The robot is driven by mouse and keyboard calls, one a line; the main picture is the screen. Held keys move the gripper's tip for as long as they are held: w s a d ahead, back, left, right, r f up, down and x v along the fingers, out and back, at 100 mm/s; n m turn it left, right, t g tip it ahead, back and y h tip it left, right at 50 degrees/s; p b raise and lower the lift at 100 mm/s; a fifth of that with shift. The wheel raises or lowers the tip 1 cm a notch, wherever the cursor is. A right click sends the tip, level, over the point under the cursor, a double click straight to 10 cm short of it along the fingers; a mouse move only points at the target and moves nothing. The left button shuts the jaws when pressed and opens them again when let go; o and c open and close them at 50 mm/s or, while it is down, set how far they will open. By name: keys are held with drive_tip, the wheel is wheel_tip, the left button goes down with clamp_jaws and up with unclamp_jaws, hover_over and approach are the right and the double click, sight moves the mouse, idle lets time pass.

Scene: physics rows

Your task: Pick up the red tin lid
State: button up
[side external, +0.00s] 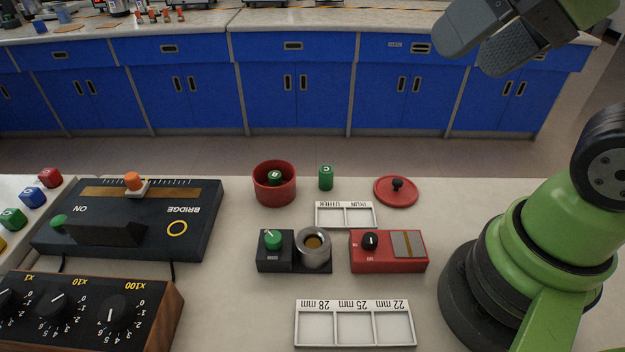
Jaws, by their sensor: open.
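The red tin lid (396,192) lies flat on the white table at the right of the middle, with a small black knob on top. The open red tin (274,184) stands to its left with a green cylinder inside. My gripper (476,48) is at the top right, well above and to the right of the lid. It is open, with nothing seen between its fingers.
A green cylinder (326,178) stands between tin and lid. A small white tray (345,215), a red box (388,251) and a black device with a metal cup (294,251) sit in front. A larger white tray (355,343) is nearer. A BRIDGE panel (190,247) is left.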

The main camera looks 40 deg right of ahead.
drive_tip(key=o, duration=0.3)
drive_tip(key=n+g+h, duration=0.2)
drive_tip(key=n+g, duration=0.5)
drive_tip(key=n, duration=0.4)
hover_over(401, 181)
wheel_tip(401, 181, down, 25)
drive_tip(key=shift+d+r, duration=0.15)
drive_tip(key=shift+r, duration=0.05)
drive_tip(key=shift+f, duration=3.25)
